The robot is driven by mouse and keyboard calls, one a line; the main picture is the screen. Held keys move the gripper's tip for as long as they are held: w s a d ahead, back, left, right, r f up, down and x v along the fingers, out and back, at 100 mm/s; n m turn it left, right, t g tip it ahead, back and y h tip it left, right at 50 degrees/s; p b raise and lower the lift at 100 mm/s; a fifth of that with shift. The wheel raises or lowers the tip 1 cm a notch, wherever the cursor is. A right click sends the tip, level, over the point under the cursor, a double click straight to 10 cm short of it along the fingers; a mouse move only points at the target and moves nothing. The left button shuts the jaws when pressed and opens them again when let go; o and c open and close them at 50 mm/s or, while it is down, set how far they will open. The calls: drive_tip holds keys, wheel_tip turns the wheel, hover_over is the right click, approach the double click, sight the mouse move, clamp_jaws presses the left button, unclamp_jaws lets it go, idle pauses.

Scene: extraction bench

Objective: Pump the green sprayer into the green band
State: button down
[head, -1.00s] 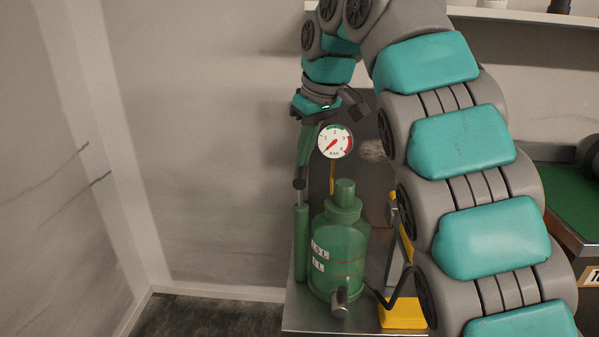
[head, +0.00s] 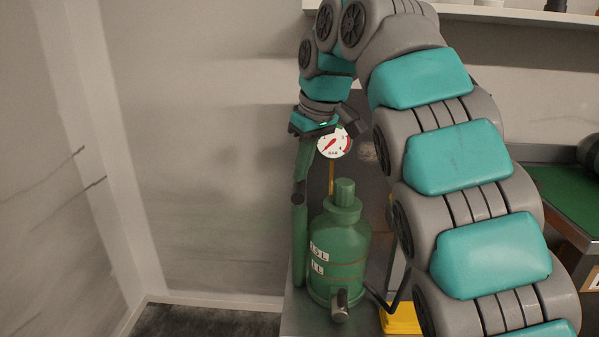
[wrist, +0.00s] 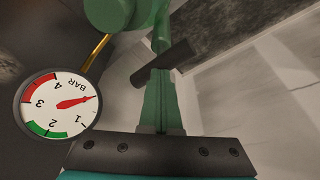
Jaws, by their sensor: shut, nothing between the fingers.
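The green sprayer's tank (head: 338,255) stands upright on the bench, with a capped neck. Its pump barrel (head: 299,245) stands to its left, topped by a dark crossbar handle (head: 299,198) that sits low, with no rod showing. My gripper (head: 300,180) is shut, pointing down at the handle with nothing between its fingers. In the wrist view the fingertips (wrist: 156,76) meet the handle (wrist: 172,72); firm contact is hard to tell. The gauge (wrist: 57,103) has a green band around 2 and a red one from 3 to 4. Its red needle points below 1, short of the green band.
A yellow object (head: 402,318) and a dark hose (head: 380,300) lie right of the tank. My arm covers much of the bench's right side. A green-topped surface (head: 570,200) is farther right. The wall is close on the left.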

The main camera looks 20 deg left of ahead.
drive_tip(key=shift+f+b, duration=0.5)
drive_tip(key=shift+f, duration=0.35)
wheel_tip(320, 180, up, 5)
drive_tip(key=p, duration=0.4)
drive_tip(key=shift+r+p, duration=0.15)
drive_tip(key=shift+p, duration=0.2)
drive_tip(key=shift+f, duration=0.2)
idle(0.4)
wheel_tip(320, 180, down, 5)
drive_tip(key=b, duration=0.4)
drive_tip(key=shift+r, duration=0.1)
wheel_tip(320, 180, up, 5)
drive_tip(key=p, duration=0.4)
idle(1.1)
